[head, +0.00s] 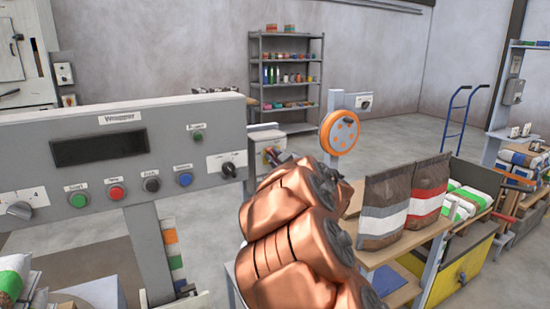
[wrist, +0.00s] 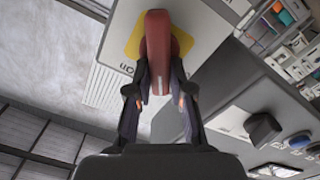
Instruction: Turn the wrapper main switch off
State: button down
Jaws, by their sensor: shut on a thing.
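The main switch has a red handle (wrist: 160,40) on a yellow plate (wrist: 133,42), on a pale box with partly visible lettering that looks like "ON", in the wrist view. My gripper (wrist: 159,88) is shut on the red handle, with one dark finger on each side of it. In the head view the switch box (head: 258,140) shows at the right end of the grey Wrapper panel (head: 95,135). My copper-coloured arm hides much of the area below it, and the handle's setting cannot be told there.
The Wrapper panel carries a dark display (head: 100,147), several push buttons and a black knob (head: 229,169) close to my gripper. Bags (head: 390,200) stand on a bench at right.

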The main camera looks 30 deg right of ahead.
jog(key=shift+a+f+n+b, duration=0.1)
jog(key=shift+f+n+b, duration=0.15)
jog(key=shift+n+b, duration=1.25)
jog(key=shift+a+f+n+b, duration=0.1)
jog(key=shift+f+n+b, duration=0.3)
jog(key=shift+n, duration=1.9)
jog(key=shift+a+f+n+b, duration=0.1)
jog(key=shift+n+b, duration=1.1)
jog(key=shift+n, duration=0.7)
jog(key=c, duration=1)
grip_release()
jog(key=shift+c, duration=0.2)
jog(key=s+a, duration=0.1)
jog(key=s, duration=1.1)
jog(key=shift+r, duration=0.1)
